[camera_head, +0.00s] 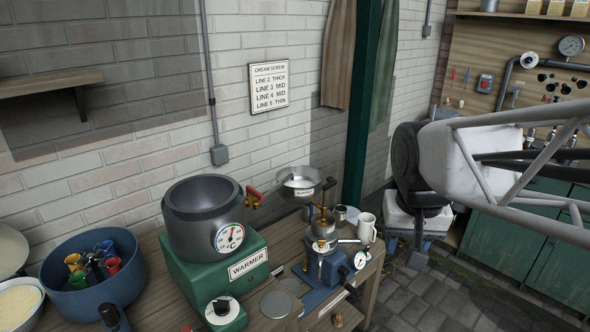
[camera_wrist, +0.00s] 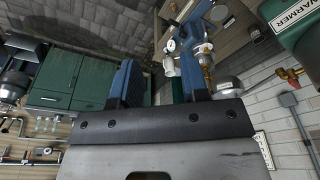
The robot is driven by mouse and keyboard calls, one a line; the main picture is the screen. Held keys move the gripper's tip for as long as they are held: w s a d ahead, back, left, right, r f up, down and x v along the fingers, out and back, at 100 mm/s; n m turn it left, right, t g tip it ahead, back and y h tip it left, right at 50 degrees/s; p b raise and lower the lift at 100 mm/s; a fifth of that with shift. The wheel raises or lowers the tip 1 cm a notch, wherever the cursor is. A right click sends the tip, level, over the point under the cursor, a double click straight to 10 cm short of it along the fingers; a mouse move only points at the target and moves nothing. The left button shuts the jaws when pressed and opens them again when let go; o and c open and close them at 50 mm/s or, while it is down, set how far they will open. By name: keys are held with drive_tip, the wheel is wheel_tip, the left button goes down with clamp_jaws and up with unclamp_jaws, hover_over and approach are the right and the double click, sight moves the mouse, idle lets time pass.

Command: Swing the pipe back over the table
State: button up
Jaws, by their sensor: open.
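The separator (camera_head: 322,235) stands on a blue base at the table's right end, with a brass upright and a dial. A short pale pipe (camera_head: 349,241) juts from it to the right, towards the table's edge. I cannot tell whether this is the task's pipe. My gripper (camera_head: 408,244) hangs to the right of the table, apart from the separator, its blue fingers pointing down. In the wrist view my gripper (camera_wrist: 160,72) is open, with nothing seen held. The separator (camera_wrist: 196,35) shows beyond the fingertips there. The wooden table (camera_head: 255,300) runs along the wall.
A white mug (camera_head: 366,228) stands behind the separator near the edge. A grey pot (camera_head: 203,215) sits on the green warmer (camera_head: 215,272). A green post (camera_head: 362,110) rises behind the table. The floor (camera_head: 430,295) right of the table looks clear.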

drive_tip(key=w+a+r+m, duration=0.1)
drive_tip(key=w+a, duration=0.1)
drive_tip(key=w, duration=0.4)
drive_tip(key=w+a+r, duration=0.2)
drive_tip(key=w, duration=0.4)
drive_tip(key=m+g+h, duration=0.1)
drive_tip(key=m+g, duration=0.2)
approach(283, 180)
drive_tip(key=shift+a+f, duration=0.2)
drive_tip(key=shift+f, duration=0.3)
drive_tip(key=shift+s+f, duration=0.1)
drive_tip(key=shift+s+d+f, duration=0.1)
drive_tip(key=shift+d+f, duration=0.1)
drive_tip(key=shift+f, duration=1.05)
drive_tip(key=shift+s+d+f, duration=0.1)
drive_tip(key=shift+d+f, duration=0.1)
drive_tip(key=shift+f, duration=1.05)
drive_tip(key=shift+s+d+f, duration=0.1)
drive_tip(key=shift+d+f, duration=0.05)
drive_tip(key=shift+f, duration=1.1)
clamp_jaws()
